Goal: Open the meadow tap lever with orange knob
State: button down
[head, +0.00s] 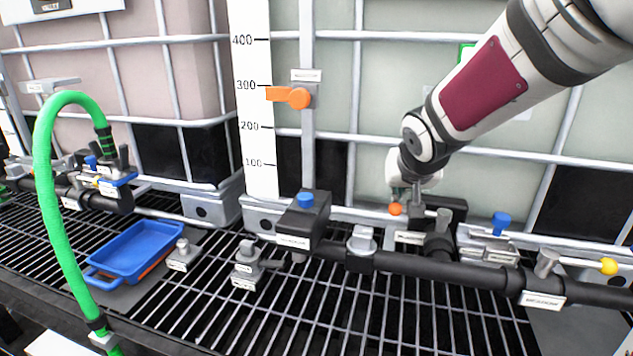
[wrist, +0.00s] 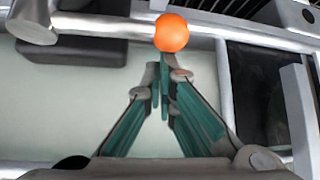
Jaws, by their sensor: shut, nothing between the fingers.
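The orange knob (head: 396,209) is a small ball at the back of the black pipe manifold, below my gripper in the head view. In the wrist view the orange knob (wrist: 172,33) lies just beyond the fingertips, in front of a grey bar. My gripper (head: 404,192) points down at it; its fingers (wrist: 164,68) are together with nothing between them. I cannot tell whether the tips touch the knob. The lever under the knob is mostly hidden by my gripper and the manifold. The label (head: 409,237) near it is too small to read.
The black pipe (head: 440,269) runs along the front. A lever with a yellow knob (head: 608,266) and a blue-topped valve (head: 500,222) stand to the right. A blue knob (head: 305,200) and orange handle (head: 290,97) are left. A blue tray (head: 135,248) and green hose (head: 48,190) are farther left.

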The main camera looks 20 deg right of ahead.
jog(key=shift+w+r+p, duration=0.15)
jog(key=shift+r+p, duration=0.05)
jog(key=shift+p, duration=0.65)
jog(key=shift+w+r+n+p, duration=0.15)
jog(key=shift+n+p, duration=0.35)
jog(key=shift+p, duration=0.75)
jog(key=shift+w+y+p, duration=0.2)
jog(key=shift+y+p, duration=0.2)
jog(key=shift+p, duration=0.6)
jog(key=shift+s+n+p, duration=0.1)
jog(key=shift+n+p, duration=0.4)
jog(key=shift+p, duration=0.95)
jog(key=shift+s+a+f+n+y+p, duration=0.2)
jog(key=shift+s+n+y+p, duration=0.15)
jog(key=shift+p, duration=1.1)
